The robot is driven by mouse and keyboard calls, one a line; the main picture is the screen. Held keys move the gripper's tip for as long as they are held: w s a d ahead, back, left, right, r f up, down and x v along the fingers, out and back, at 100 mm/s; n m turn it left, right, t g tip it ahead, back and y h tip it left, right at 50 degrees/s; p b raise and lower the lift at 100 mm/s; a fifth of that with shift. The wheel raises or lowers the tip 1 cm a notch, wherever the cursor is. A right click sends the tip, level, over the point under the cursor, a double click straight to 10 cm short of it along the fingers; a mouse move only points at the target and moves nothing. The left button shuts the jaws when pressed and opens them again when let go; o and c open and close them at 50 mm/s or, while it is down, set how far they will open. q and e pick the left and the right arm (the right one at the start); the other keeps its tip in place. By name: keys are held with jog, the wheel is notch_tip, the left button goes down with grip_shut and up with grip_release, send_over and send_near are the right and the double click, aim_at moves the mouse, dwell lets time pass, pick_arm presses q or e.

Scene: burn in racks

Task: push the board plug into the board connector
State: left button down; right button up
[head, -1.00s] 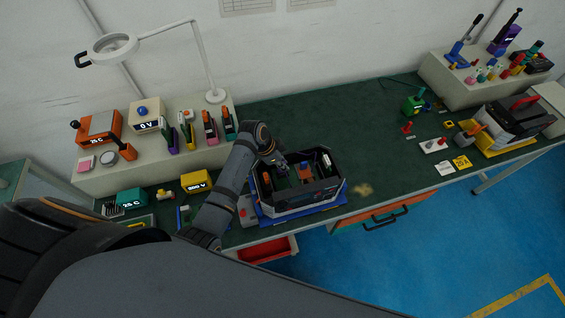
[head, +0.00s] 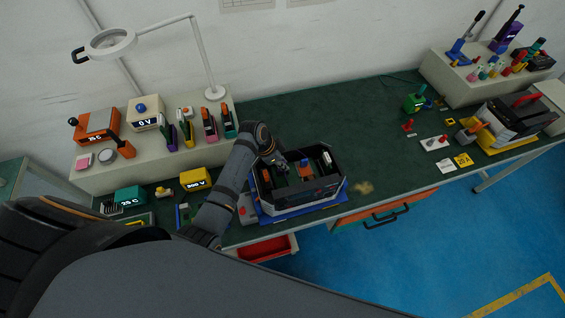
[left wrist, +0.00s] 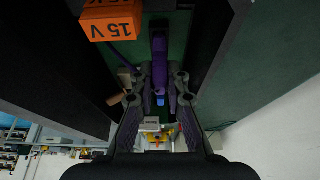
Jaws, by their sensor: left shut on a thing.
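My left gripper (head: 279,163) reaches into the black open-topped case (head: 300,203) in the head view. In the left wrist view its two fingers (left wrist: 160,78) are closed around a slim purple piece (left wrist: 159,45), which looks like the board plug. The purple piece runs out past the fingertips over a green surface. A small blue part (left wrist: 160,98) shows between the fingers. The board connector cannot be made out, and I cannot tell whether the plug touches it. My right gripper is not in view.
An orange block marked 15 V (left wrist: 111,20) stands close beside the fingers. Dark case walls rise on both sides in the wrist view. The case sits on a blue base (head: 256,208) near the bench front, with a red drawer (head: 266,248) open below.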

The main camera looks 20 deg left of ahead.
pick_arm(q)
jog(key=shift+s+f, duration=0.1)
jog(key=shift+f, duration=0.25)
jog(key=c, duration=1.3)
grip_release()
jog(key=shift+r, duration=0.15)
jog(key=v, duration=1.1)
jog(key=shift+a+r, duration=0.1)
jog(key=shift+r, duration=0.3)
